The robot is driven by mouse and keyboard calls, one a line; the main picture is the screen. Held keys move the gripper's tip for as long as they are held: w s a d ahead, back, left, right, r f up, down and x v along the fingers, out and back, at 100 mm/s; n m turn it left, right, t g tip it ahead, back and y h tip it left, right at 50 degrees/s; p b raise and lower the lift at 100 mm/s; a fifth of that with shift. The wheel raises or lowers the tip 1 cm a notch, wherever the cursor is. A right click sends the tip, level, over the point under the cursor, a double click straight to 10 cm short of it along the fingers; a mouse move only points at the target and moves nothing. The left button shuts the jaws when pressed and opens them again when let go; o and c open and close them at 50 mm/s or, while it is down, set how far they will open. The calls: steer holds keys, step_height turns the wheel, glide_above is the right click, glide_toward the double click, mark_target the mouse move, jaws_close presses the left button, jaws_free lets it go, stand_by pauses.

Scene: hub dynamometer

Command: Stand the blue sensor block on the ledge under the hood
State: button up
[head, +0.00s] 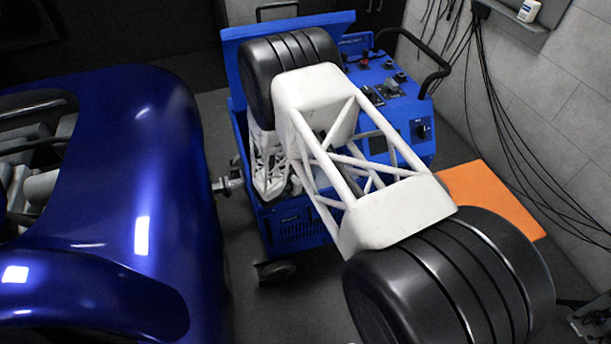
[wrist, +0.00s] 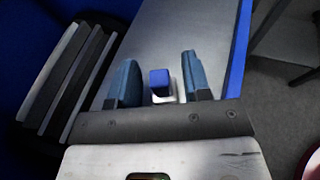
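In the wrist view, a small blue block (wrist: 160,78) shows in the gap between the two blue fingers of my gripper (wrist: 159,64). A small white piece (wrist: 165,97) shows just below it in the picture, partly hidden by the gripper's dark bar. Clear gaps remain on both sides of the block, so the fingers are open and not touching it. Behind it is a grey flat surface (wrist: 185,25) with a blue edge on the right. In the head view my arm hides the gripper and block. I cannot pick out the ledge.
In the head view, a blue wheeled cart (head: 290,235) with knobs stands behind my arm. A glossy blue car body (head: 135,190) fills the left. An orange mat (head: 490,195) lies at right, near hanging cables (head: 495,110). Dark floor shows between car and cart.

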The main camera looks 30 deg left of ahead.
steer(key=shift+r, duration=0.2)
steer(key=v, duration=1.2)
steer(key=shift+d, duration=0.1)
stand_by(1.0)
